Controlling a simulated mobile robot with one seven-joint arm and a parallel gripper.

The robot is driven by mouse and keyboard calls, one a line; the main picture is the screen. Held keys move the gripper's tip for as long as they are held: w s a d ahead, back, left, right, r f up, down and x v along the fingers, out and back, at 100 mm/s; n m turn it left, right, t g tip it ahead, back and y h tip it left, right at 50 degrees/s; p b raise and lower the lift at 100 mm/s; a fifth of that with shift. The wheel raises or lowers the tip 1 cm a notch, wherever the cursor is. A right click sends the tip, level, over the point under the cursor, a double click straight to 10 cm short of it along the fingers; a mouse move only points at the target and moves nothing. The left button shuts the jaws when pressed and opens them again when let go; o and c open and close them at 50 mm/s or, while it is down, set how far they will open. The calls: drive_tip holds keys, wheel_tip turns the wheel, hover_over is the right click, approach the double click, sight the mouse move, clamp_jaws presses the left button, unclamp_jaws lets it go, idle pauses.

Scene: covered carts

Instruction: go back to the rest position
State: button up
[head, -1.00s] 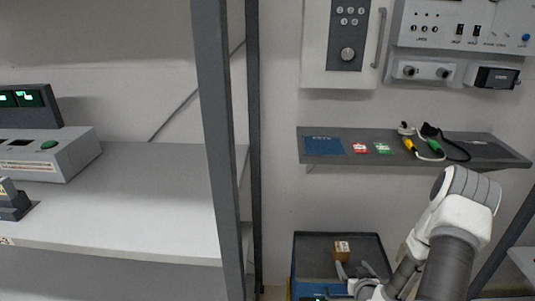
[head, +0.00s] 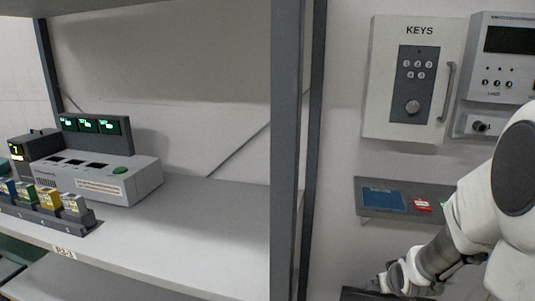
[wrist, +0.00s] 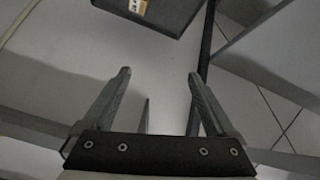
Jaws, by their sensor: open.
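In the head view my arm comes in at the right and reaches down to the lower edge. The fingers cannot be made out there.
A dark tray (wrist: 175,22) with a small brown labelled box (wrist: 138,5) lies beyond the fingertips. A grey shelf post (head: 286,150) stands left of my arm. A charger station (head: 130,183) stands on the left shelf.

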drive_tip(key=s+a+r+g+y, duration=0.1)
drive_tip(key=s+a+r, duration=0.6)
drive_tip(key=s, duration=0.3)
drive_tip(key=s+a+r+g+y, duration=0.1)
drive_tip(key=s+a+r, duration=0.6)
drive_tip(key=s+r, duration=0.2)
drive_tip(key=shift+s+r+m, duration=0.15)
drive_tip(key=shift+s+m, duration=0.15)
drive_tip(key=shift+s, duration=0.65)
drive_tip(key=shift+a, duration=0.1)
drive_tip(key=c, duration=0.6)
drive_tip(key=shift+d, duration=0.2)
drive_tip(key=shift+c, duration=0.4)
